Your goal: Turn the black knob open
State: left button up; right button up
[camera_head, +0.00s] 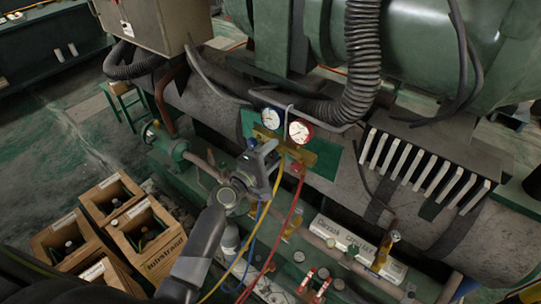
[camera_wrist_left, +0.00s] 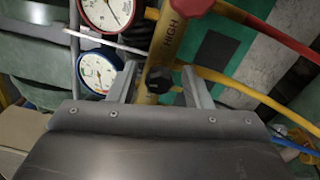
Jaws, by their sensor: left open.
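The black knob (camera_wrist_left: 159,79) sits on the brass manifold (camera_wrist_left: 172,45) in the left wrist view. My left gripper (camera_wrist_left: 160,82) is open, with one finger on each side of the knob; I cannot tell whether either finger touches it. A red knob (camera_wrist_left: 190,5) is at the top of that view. My right gripper is not in view.
Above the manifold are a blue-rimmed gauge (camera_head: 271,118) and a red-rimmed gauge (camera_head: 300,131). A yellow hose (camera_head: 262,215), a blue hose (camera_head: 252,235) and a red hose (camera_head: 288,225) hang below. Wooden crates (camera_head: 146,233) stand at the lower left.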

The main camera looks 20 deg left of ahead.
pick_arm(q)
jog(key=shift+s, duration=0.1)
jog(key=b+v, duration=0.3)
jog(key=v, duration=1.4)
jog(key=shift+b, duration=0.4)
